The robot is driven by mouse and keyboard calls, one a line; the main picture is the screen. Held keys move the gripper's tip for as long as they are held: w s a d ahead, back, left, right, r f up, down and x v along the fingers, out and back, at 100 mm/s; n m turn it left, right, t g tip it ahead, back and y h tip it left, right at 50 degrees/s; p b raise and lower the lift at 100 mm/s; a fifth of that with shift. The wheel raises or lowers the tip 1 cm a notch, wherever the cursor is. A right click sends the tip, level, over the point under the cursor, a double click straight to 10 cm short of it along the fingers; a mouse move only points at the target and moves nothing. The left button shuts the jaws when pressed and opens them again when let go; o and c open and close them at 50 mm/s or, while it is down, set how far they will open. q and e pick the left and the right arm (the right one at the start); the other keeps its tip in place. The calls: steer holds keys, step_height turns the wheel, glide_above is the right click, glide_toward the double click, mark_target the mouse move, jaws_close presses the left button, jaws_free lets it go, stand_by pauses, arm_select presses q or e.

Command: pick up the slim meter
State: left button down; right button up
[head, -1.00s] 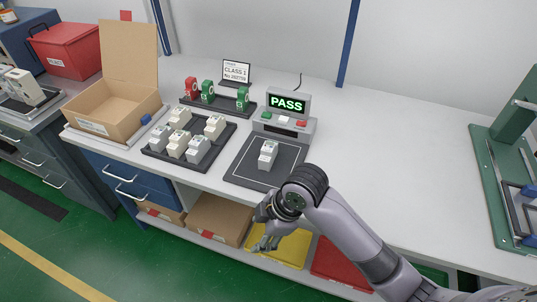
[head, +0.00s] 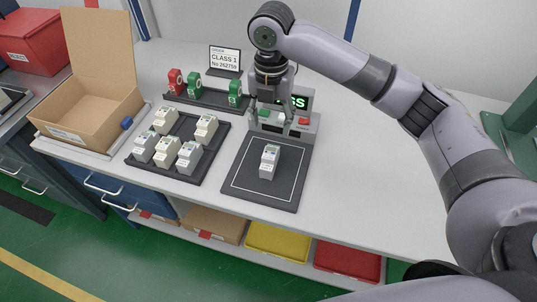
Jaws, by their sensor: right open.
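A slim meter (head: 269,162), light grey-white with a small dark display, stands upright on the dark square test pad (head: 243,194). Several similar meters, such as one in the middle of the front row (head: 167,152), stand in the black tray (head: 211,172) to its left. My right gripper (head: 268,110) points down above the test unit, behind the meter on the pad and apart from it. It is open, with nothing seen between its fingers. My left gripper is not in view.
The test unit (head: 310,122) has a green and a red button; my arm partly covers its lit screen. A rack (head: 213,99) holds red and green tags behind the tray, near a "CLASS 1" sign (head: 225,57). An open cardboard box (head: 88,107) stands left. The table's right side is clear beneath my arm.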

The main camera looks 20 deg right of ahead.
mark_target(270, 153)
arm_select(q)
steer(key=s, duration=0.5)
arm_select(e)
step_height(270, 153, down, 4)
steer(key=shift+s, duration=0.15)
steer(key=shift+w+f, duration=0.2)
steer(key=shift+f, duration=0.8)
step_height(270, 153, down, 2)
steer(key=shift+w+f+p, duration=0.1)
steer(key=shift+f+p, duration=0.1)
steer(key=shift+p, duration=0.15)
steer(key=shift+f, duration=0.25)
steer(key=f, duration=0.2)
steer(key=f+p, duration=0.1)
steer(key=shift+s+a+f, duration=0.15)
steer(key=shift+s+f, duration=0.15)
steer(key=shift+f, duration=0.55)
steer(key=c, duration=0.5)
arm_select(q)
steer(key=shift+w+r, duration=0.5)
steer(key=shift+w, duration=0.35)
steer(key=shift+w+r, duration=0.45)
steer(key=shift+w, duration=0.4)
arm_select(e)
jaws_close()
